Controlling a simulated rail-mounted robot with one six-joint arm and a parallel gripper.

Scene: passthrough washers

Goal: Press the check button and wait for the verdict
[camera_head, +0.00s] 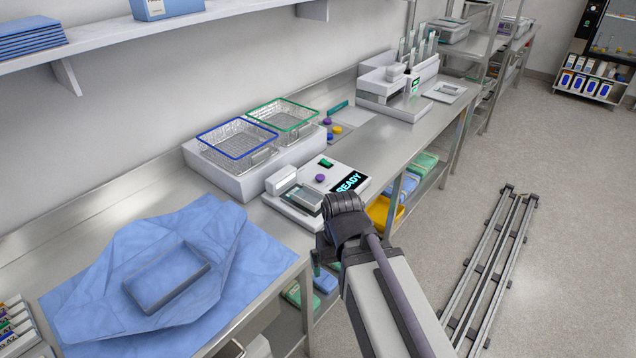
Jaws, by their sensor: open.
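A white checking device (345,171) sits on the steel bench at the middle of the view. Its dark display (349,182) reads READY in cyan letters. A round purple knob-like part (320,177) and a small dark green part (326,162) are on its top; I cannot tell for sure which is the check button. A grey-framed tray or plate (307,198) is at its front left. My gripper (325,264) hangs beyond the bench's front edge, below and in front of the device, apart from it. It is open, and my arm's wrist partly hides it.
Two wire baskets, one blue-rimmed (237,133) and one green-rimmed (283,110), stand behind the device. A blue wrap with a grey tray (167,277) lies at left. Another white machine (398,90) stands farther right. Colored bins fill the shelf below.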

